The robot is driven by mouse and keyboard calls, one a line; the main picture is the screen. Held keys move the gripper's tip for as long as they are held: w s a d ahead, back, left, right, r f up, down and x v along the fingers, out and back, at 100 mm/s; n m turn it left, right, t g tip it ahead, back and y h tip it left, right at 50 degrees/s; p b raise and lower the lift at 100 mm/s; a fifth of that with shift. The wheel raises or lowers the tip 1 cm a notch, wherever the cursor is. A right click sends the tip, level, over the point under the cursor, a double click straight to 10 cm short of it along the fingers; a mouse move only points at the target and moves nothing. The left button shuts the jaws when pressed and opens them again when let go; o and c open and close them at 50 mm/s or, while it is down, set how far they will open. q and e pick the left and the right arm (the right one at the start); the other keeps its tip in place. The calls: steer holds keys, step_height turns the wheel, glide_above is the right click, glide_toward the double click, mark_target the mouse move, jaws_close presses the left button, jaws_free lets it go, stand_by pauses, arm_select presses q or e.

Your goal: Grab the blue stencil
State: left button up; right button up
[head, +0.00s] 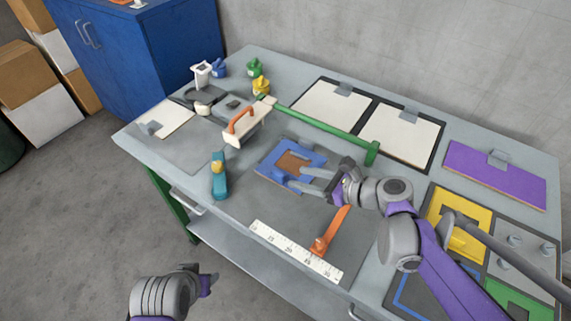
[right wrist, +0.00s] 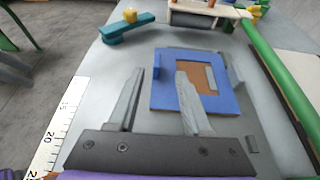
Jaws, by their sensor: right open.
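The blue stencil (head: 264,170) is a flat blue square frame with a brown middle, lying on the grey work mat in the middle of the bench. It also shows in the right wrist view (right wrist: 165,99). My right gripper (head: 302,180) is open and empty at the stencil's near right side; one finger overlaps the stencil's near edge in the right wrist view (right wrist: 158,75). I cannot tell whether it touches. My left gripper (head: 208,283) is low at the bottom left, off the bench edge; its fingers are too small to read.
A white ruler (head: 296,252) and an orange-handled tool (head: 330,232) lie near the front edge. A green rail (head: 320,130) runs behind. Yellow (head: 440,212) and purple (head: 494,176) panels lie right.

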mark_target(284, 177)
steer(key=x, duration=0.3)
steer(key=shift+a+f, duration=0.1)
steer(key=shift+a, duration=0.05)
steer(key=shift+s+f+b+x, duration=0.1)
steer(key=shift+f+b+x, duration=0.1)
steer(key=shift+x, duration=1.15)
steer(key=shift+s+f+b+x, duration=0.1)
steer(key=shift+f+b+x, duration=0.05)
steer(key=shift+x, duration=1.15)
jaws_close()
